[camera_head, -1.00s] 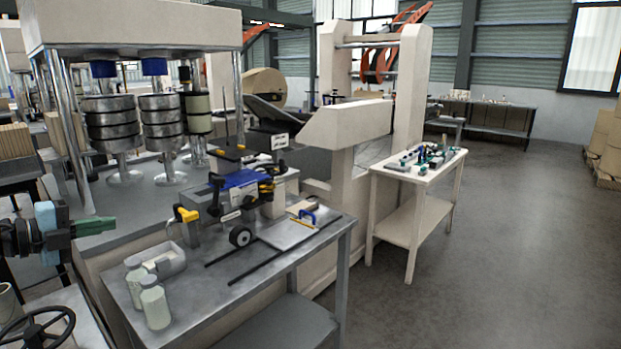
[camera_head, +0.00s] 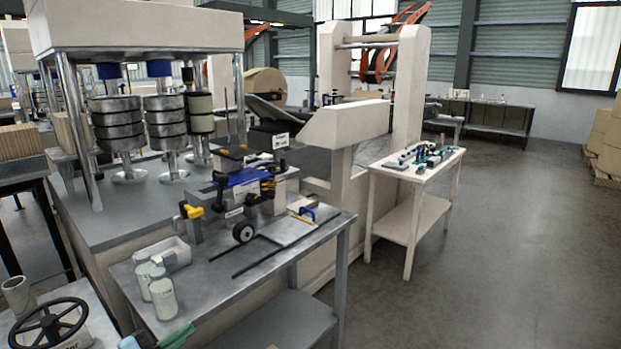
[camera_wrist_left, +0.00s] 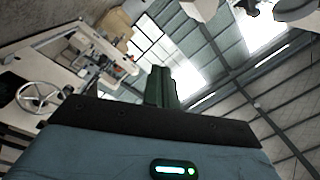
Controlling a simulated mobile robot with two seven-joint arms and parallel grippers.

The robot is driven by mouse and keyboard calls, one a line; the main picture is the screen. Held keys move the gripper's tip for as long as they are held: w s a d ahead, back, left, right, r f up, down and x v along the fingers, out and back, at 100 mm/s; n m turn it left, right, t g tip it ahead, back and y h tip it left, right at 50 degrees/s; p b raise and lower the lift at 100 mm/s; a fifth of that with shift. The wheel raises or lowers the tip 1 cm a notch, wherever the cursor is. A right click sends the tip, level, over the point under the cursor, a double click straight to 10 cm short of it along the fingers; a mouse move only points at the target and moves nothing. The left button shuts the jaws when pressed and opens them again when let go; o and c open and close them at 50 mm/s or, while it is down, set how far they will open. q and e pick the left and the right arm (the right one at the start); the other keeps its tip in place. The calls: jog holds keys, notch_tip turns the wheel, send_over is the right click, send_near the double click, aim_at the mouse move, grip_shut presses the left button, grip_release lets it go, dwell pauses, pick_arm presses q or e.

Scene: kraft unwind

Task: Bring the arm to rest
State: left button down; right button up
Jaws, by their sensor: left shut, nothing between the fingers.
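My left gripper (camera_wrist_left: 162,84) shows in the left wrist view as dark green fingers shut together, with nothing between them. They point up toward the roof in that picture, clear of any surface. In the head view only teal parts of my left arm (camera_head: 176,336) show at the bottom edge, in front of the near metal bench (camera_head: 215,300). The rest of that arm is out of the picture. My right gripper is not in either view.
Two jars (camera_head: 162,298), a grey tray (camera_head: 174,254) and a blue-and-black device (camera_head: 245,182) stand on the near bench. A black handwheel (camera_head: 48,325) is at lower left. A white side table (camera_head: 412,172) holds small tools. The floor (camera_head: 500,260) at right is clear.

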pick_arm(q)
jog(key=s+d+f+n+y, duration=0.2)
jog(key=s+f+n+y, duration=0.3)
jog(key=s+f, duration=0.4)
jog(key=s+d+f+n+y, duration=0.2)
jog(key=s+f+n, duration=0.55)
jog(key=s, duration=0.25)
jog(key=s+d+f+n+g+y, duration=0.1)
jog(key=s+f+n+g, duration=0.1)
jog(key=s, duration=0.7)
jog(key=s+d+f+n+g+y+p, duration=0.1)
jog(key=s+f, duration=0.4)
jog(key=s, duration=0.5)
jog(key=n+g, duration=0.1)
jog(key=g, duration=0.1)
jog(key=shift+s+f+g, duration=0.15)
jog(key=shift+s+g, duration=0.15)
jog(key=shift+g, duration=0.1)
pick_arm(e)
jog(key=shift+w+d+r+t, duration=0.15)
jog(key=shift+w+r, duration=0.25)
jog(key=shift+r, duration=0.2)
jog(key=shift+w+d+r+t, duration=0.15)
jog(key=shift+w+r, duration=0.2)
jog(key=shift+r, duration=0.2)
